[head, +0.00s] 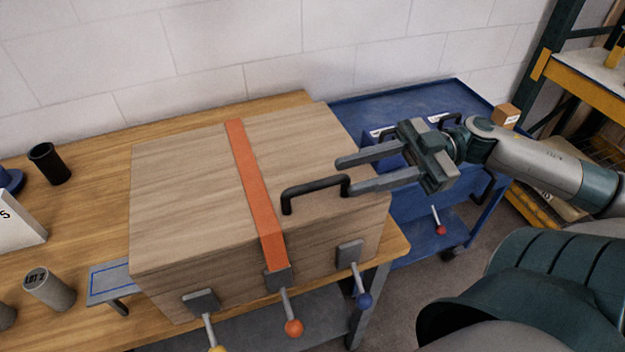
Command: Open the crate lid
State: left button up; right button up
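The wooden crate (185,210) stands on the wooden table with its lid (190,170) down. A black handle (315,186) is fixed on the lid near its front right. An orange strap (254,185) runs across the lid and down to a latch on the front. My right gripper (345,175) is open just beyond and right of the handle, its two fingers pointing left over the lid. I cannot tell whether a finger touches the handle. My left gripper is not in view.
Levers with yellow, orange (293,327) and blue (364,299) knobs hang on the crate's front. A blue cart (350,95) stands right of the table. A dark cup (50,163) and a grey cylinder (49,289) stand left. A shelf rack (580,80) is at far right.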

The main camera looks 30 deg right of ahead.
aim_at(297, 191)
jog(key=x, duration=0.5)
jog(key=shift+a, duration=0.2)
jog(key=shift+x, duration=1.1)
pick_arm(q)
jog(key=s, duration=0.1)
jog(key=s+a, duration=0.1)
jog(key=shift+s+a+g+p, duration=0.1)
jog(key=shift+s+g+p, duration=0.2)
pick_arm(e)
jog(key=shift+a, duration=0.25)
grip_shut()
